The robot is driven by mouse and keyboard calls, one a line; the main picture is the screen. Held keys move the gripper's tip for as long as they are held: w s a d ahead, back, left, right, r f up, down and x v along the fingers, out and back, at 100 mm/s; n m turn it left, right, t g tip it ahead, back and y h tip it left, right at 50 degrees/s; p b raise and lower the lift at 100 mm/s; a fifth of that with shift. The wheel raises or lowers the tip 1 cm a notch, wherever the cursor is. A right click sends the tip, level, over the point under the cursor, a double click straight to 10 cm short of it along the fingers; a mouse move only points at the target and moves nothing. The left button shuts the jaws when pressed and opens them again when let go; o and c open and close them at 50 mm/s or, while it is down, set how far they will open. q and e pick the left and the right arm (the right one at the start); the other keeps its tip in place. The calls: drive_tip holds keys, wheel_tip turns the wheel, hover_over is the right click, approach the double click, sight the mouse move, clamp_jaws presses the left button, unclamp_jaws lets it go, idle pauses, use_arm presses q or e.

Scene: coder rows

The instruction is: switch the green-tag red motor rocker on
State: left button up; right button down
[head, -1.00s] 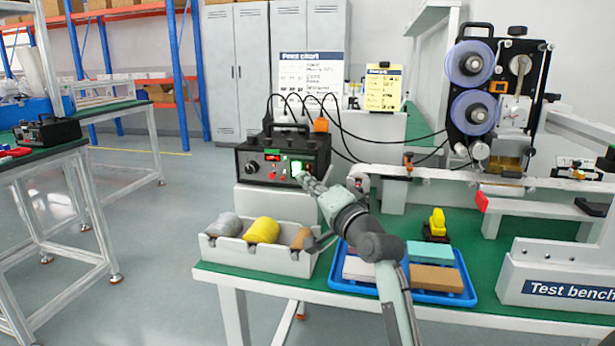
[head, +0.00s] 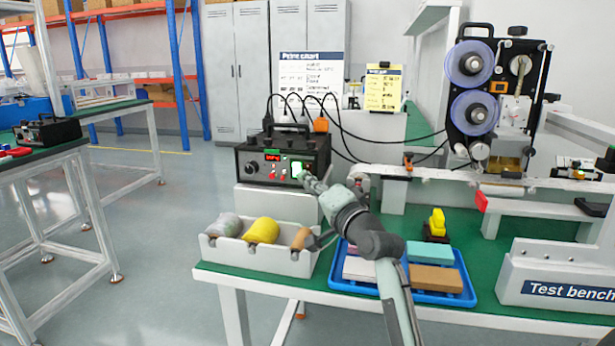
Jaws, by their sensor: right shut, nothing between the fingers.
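A black control box (head: 258,183) with a small green tag (head: 272,152) stands on a white block at the back left of the bench. Its front has a red display, a black knob (head: 251,167), small red parts low in the middle and a bright green-lit rocker (head: 297,167). My right gripper (head: 305,177) is shut and empty. Its tip is at the lower right edge of the lit rocker; I cannot tell whether it touches. It hides part of the box's right front. No separate red motor rocker can be made out clearly. My left gripper is not in view.
A white bin (head: 258,262) with several rolls stands below the box. A blue tray (head: 425,297) with blocks lies under my right arm. A yellow-and-black switch (head: 437,225) and a reel machine (head: 497,95) stand to the right. Another black box (head: 47,131) is on the left table.

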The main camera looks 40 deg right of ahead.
drive_tip(key=shift+w+d, duration=0.2)
drive_tip(key=shift+d, duration=0.05)
idle(0.3)
drive_tip(key=shift+s+a, duration=0.1)
drive_tip(key=shift+a, duration=0.05)
drive_tip(key=shift+s+a+p, duration=0.4)
drive_tip(key=shift+a+p, duration=0.05)
drive_tip(key=shift+p, duration=0.1)
drive_tip(key=shift+a+r, duration=0.1)
drive_tip(key=shift+s+a+r+p, duration=0.2)
drive_tip(key=shift+s+a+p, duration=0.4)
drive_tip(key=shift+s+a, duration=0.5)
drive_tip(key=shift+s+a+r, duration=0.15)
drive_tip(key=shift+s+a, duration=0.35)
drive_tip(key=shift+a, duration=0.2)
